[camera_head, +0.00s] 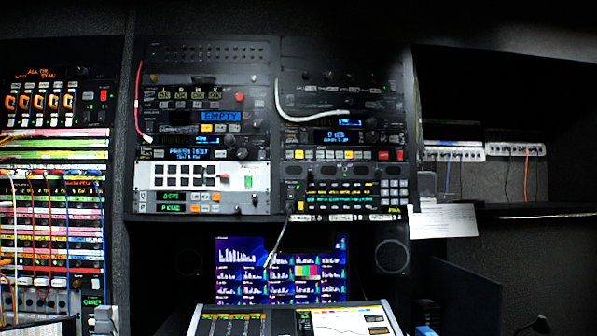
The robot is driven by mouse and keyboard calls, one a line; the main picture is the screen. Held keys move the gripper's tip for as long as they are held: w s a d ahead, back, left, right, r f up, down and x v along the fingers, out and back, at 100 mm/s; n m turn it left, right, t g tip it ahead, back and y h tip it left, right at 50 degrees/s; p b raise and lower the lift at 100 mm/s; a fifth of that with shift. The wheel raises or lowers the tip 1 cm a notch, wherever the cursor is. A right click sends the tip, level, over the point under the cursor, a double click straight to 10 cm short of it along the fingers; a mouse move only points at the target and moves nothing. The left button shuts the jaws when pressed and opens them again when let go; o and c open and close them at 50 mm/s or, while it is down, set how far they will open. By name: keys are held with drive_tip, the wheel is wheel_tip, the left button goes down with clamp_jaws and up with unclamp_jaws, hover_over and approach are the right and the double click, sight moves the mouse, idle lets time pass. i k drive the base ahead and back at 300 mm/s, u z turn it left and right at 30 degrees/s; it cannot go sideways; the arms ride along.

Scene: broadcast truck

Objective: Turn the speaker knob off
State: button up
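A dark round speaker (392,257) sits right of the lit monitor, below the equipment rack. A second, dimmer speaker (187,258) sits left of the monitor in shadow. A small light spot shows near the lower edge of the right speaker; I cannot tell whether it is a knob or which way it is set. No clearly marked speaker knob can be made out. My gripper is not in view.
The rack panels (205,92) above hold many buttons and small knobs. The lit monitor (280,270) stands behind a sloped console (293,318). Patch cables (35,235) hang at the left. A white paper (443,221) hangs at the right, beside dark open shelves.

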sight(312, 170)
drive_tip(key=u, duration=2.4)
drive_tip(key=i, duration=1.4)
drive_tip(key=z, duration=3.7)
drive_tip(key=i, duration=0.6)
drive_tip(key=u, duration=0.25)
